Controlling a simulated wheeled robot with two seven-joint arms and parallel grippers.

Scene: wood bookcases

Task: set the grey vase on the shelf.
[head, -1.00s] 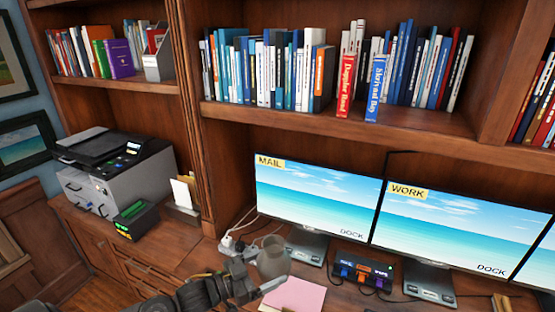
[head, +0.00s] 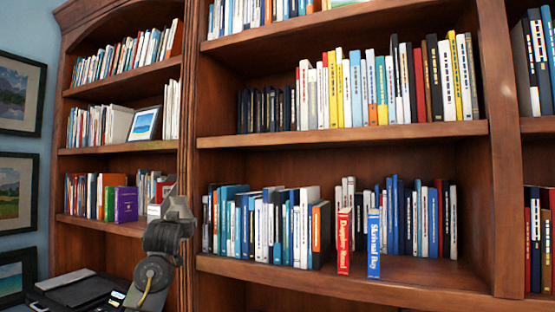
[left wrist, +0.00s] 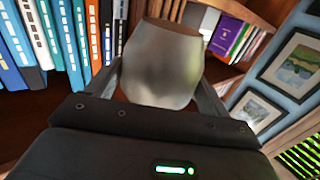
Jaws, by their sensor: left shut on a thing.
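The grey vase (left wrist: 162,55) fills the middle of the left wrist view, a smooth rounded body. My left gripper (left wrist: 160,80) is shut on it, with one finger on each side. In the head view my left arm rises at the lower left in front of the bookcase; its fingertips and the vase cannot be clearly made out there. The shelf (head: 425,276) with blue and white books runs across the lower middle of the head view. Its front board is bare to the right of the blue front-facing book (head: 374,243). My right gripper is not in view.
A red book (head: 344,241) stands beside the blue one near the shelf's front edge. A row of books (head: 265,225) fills the shelf's left part. An upright divider (head: 496,150) closes its right end. A purple book (head: 126,204) stands on the left bookcase.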

